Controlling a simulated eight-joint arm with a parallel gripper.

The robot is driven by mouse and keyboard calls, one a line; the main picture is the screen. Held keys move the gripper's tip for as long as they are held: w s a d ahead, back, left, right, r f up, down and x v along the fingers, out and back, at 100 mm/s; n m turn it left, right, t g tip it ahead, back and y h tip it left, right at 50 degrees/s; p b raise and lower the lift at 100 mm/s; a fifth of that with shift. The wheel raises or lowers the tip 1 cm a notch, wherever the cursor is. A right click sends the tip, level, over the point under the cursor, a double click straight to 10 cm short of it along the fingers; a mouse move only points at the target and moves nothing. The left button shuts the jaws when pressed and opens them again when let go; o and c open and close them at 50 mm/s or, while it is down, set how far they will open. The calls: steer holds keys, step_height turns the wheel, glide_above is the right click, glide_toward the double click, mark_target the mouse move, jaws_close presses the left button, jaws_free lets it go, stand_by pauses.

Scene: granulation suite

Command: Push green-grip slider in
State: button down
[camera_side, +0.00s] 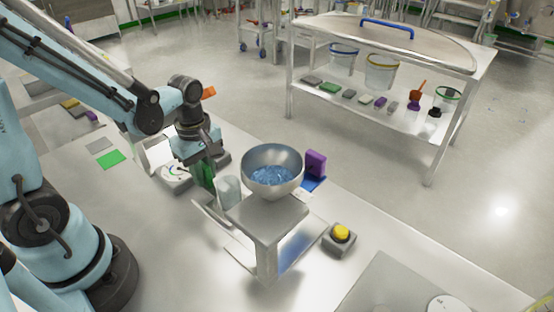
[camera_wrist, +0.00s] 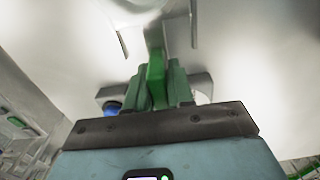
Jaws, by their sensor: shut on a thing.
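The green grip of the slider (camera_wrist: 156,72) stands between the two dull green fingers of my gripper (camera_wrist: 157,86) in the wrist view. The fingers are shut on it from both sides. A narrow grey stem (camera_wrist: 153,35) runs from the grip toward a pale metal surface at the top of that view. In the side view my gripper (camera_side: 205,176) points down just left of the steel bowl and its metal stand. The grip and the slider's inner end are mostly hidden there by the fingers and a clear beaker.
The steel bowl (camera_side: 272,172) with blue material sits on a metal stand (camera_side: 268,218). A clear beaker (camera_side: 229,191), a round dial (camera_side: 174,174), a purple block (camera_side: 316,162) and a yellow button (camera_side: 341,233) are close by. The table's left front is fairly clear.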

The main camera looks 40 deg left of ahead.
steer(key=shift+d, duration=2.1)
steer(key=c, duration=1.1)
jaws_free()
steer(key=shift+r, duration=0.1)
steer(key=shift+r, duration=6)
